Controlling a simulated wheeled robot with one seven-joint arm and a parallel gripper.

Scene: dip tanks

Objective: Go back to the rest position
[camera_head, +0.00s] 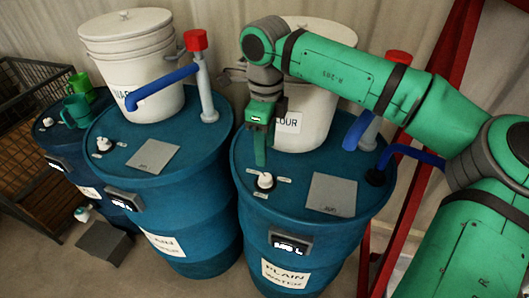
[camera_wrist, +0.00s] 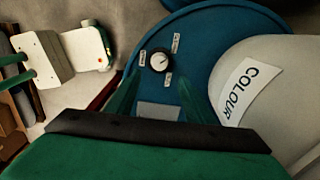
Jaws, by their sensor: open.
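My gripper (camera_head: 260,160) points down over the lid of the right blue drum (camera_head: 290,212), just above and behind a white knob (camera_head: 265,181). In the wrist view my gripper (camera_wrist: 158,88) is open, with its two green fingers apart. The knob (camera_wrist: 159,61) shows beyond the fingertips, with small labels around it and nothing between the fingers. I cannot tell whether a fingertip touches it. My arm reaches in from the right side of the head view, bent at the elbow.
A white bucket labelled COLOUR (camera_head: 306,112) stands on the right drum behind my gripper. Stacked white buckets (camera_head: 135,60) stand on the middle drum (camera_head: 160,205). A red-capped pipe (camera_head: 203,78) rises there. A red frame (camera_head: 458,40) stands behind my arm. Green mugs (camera_head: 76,110) sit on the left drum.

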